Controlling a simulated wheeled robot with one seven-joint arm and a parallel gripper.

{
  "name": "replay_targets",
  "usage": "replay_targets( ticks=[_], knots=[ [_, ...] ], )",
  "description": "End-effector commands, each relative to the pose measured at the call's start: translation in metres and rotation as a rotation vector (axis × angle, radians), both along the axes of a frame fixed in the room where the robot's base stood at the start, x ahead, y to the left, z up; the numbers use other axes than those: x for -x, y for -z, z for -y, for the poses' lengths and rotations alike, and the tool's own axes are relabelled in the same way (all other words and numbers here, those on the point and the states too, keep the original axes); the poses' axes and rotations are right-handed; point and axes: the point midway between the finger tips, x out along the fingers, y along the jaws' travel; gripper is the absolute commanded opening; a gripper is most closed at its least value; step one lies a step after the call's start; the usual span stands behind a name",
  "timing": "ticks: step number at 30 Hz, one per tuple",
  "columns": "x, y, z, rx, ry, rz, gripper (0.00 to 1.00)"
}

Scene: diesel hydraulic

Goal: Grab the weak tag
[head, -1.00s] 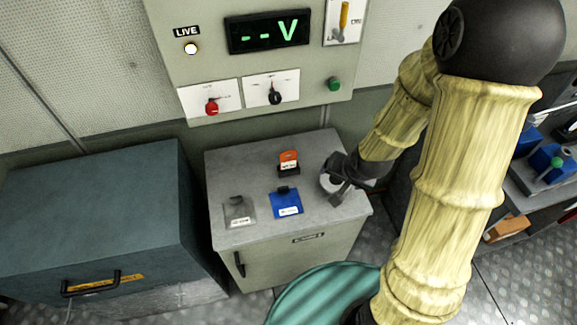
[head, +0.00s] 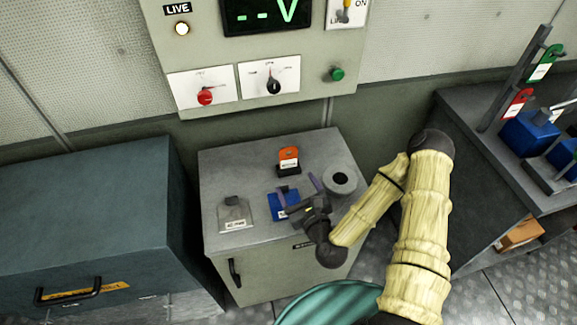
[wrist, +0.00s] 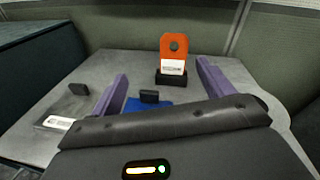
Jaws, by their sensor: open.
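The orange tag (head: 289,155) stands upright in a black holder at the back; in the wrist view the orange tag (wrist: 174,50) shows between my finger lines, beyond the tips. The blue tag (head: 278,207) lies in front of it, partly hidden by my gripper. The grey tag (head: 235,213) is at the left. My gripper (head: 297,187) is open and empty, above the blue tag, its purple fingers pointing toward the orange tag.
A grey tape-like roll (head: 340,180) sits on the cabinet top, right of my gripper. A control panel (head: 230,105) with knobs is on the wall behind. A dark teal chest (head: 90,215) stands at left, a bench (head: 470,150) with red and green tags at right.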

Motion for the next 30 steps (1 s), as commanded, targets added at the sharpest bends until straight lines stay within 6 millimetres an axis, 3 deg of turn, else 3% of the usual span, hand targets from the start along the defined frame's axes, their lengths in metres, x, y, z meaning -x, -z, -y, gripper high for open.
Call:
replay_targets(
  ticks=[3,6,17,30],
  knots=[
    [0.001,0.006,0.011,-0.185,0.099,-0.015,0.8],
    [0.001,0.005,0.015,-0.249,0.133,-0.015,0.8],
    [0.0,0.004,0.016,-0.252,0.136,-0.013,0.8],
    [-0.023,0.008,0.009,-0.249,0.134,-0.01,0.8]
  ],
)
